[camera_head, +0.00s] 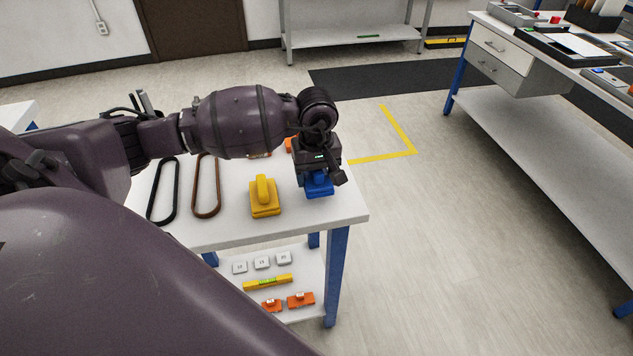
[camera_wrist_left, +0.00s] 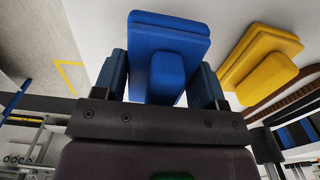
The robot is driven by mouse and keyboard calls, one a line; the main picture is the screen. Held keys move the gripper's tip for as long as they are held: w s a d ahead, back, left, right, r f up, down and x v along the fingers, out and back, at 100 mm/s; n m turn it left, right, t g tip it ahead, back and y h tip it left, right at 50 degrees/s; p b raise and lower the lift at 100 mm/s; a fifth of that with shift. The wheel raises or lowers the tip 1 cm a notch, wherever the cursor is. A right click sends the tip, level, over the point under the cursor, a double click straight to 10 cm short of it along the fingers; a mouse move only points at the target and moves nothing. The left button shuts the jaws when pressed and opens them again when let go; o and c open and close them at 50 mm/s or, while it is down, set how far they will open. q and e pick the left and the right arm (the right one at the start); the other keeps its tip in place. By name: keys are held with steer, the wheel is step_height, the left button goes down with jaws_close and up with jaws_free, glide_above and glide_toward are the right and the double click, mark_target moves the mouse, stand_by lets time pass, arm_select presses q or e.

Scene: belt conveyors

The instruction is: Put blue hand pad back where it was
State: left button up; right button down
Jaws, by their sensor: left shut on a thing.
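The blue hand pad (camera_head: 319,189) is at the right end of the white table top, under my left gripper (camera_head: 322,176). In the left wrist view the blue hand pad (camera_wrist_left: 168,40) has its raised handle between the two fingers of my left gripper (camera_wrist_left: 166,82), which is shut on it. I cannot tell whether the pad's base touches the table. A yellow hand pad (camera_head: 264,198) stands on the table just left of the blue one, and it also shows in the left wrist view (camera_wrist_left: 258,60). My right gripper is not in view.
The white table (camera_head: 230,232) also bears a black belt (camera_head: 162,192) and a brown belt (camera_head: 206,186). An orange thing (camera_head: 289,145) is partly hidden behind my left wrist. A lower shelf holds a yellow level (camera_head: 267,282) and orange parts (camera_head: 300,299). Open floor lies to the right.

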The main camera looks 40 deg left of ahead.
mark_target(316, 184)
arm_select(q)
steer(key=shift+f, duration=1.4)
steer(key=shift+f, duration=0.2)
steer(key=o, duration=0.9)
steer(key=shift+r, duration=0.1)
step_height(316, 184, up, 12)
steer(key=shift+r, duration=0.15)
